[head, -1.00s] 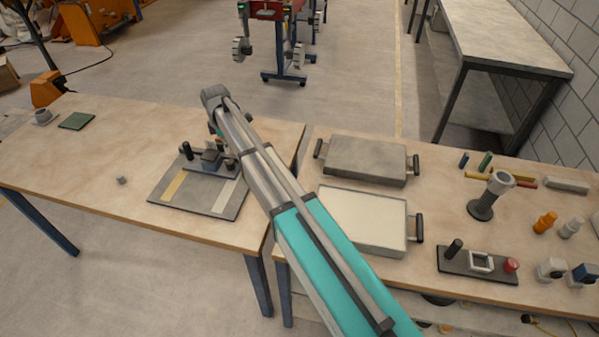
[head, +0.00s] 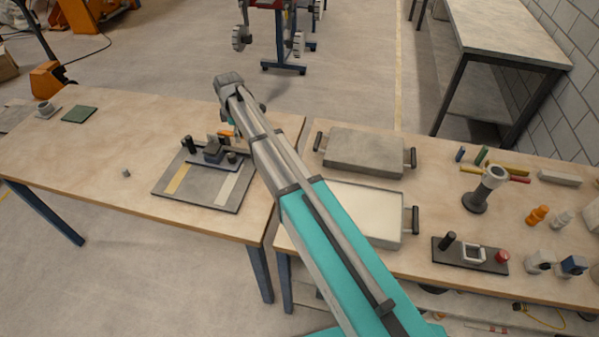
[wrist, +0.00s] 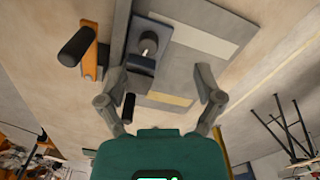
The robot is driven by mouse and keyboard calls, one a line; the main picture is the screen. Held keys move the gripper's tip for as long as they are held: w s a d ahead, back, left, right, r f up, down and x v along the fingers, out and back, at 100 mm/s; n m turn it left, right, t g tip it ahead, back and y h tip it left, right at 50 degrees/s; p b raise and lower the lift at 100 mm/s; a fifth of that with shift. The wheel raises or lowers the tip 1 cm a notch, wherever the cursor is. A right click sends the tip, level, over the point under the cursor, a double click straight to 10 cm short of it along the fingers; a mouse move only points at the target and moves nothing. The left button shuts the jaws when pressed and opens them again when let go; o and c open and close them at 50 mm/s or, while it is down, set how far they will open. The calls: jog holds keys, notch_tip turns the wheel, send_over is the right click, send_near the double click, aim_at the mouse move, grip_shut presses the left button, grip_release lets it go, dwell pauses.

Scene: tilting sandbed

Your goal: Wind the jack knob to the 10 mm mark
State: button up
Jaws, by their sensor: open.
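The jack fixture stands on a grey base plate (head: 207,194) with a tan strip and a pale strip. In the head view it has a blue-grey block (head: 213,150), a black upright post (head: 190,146) and a small dark knob (head: 232,157). In the wrist view a round grey knob (wrist: 148,43) tops the dark block, and a black cylinder (wrist: 77,46) stands beside an orange bar (wrist: 90,58). I cannot tell which is the jack knob, nor read any scale marks. My gripper (wrist: 158,95) is open and empty, its fingers apart from the fixture.
A small grey cube (head: 126,173) lies left of the plate. A green pad (head: 79,114) and a grey cup (head: 45,109) stand at the far left. On the right table are a lidded tray (head: 365,152), an open sand tray (head: 412,200) and a switch panel (head: 470,256).

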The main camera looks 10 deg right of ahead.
jog(key=shift+s+d+f+m+b, duration=0.8)
jog(key=shift+s+d+m, duration=1.15)
jog(key=shift+s+d, duration=0.95)
jog(key=shift+s+d+f+m+b, duration=0.85)
jog(key=shift+s+d+m, duration=1.4)
jog(key=shift+d, duration=1.05)
jog(key=shift+s+d+f+m+b, duration=0.8)
jog(key=shift+s+d+m, duration=0.9)
jog(key=shift+s+d, duration=1.3)
jog(key=shift+w+d, duration=0.1)
jog(key=shift+w, duration=0.1)
jog(key=shift+s, duration=0.1)
jog(key=s+d+m, duration=0.2)
jog(key=s, duration=0.1)
jog(key=s+d+m, duration=0.2)
jog(key=s, duration=0.1)
jog(key=s+d+m, duration=0.2)
jog(key=s, duration=0.1)
jog(key=shift+s+d, duration=0.3)
jog(key=shift+s, duration=0.05)
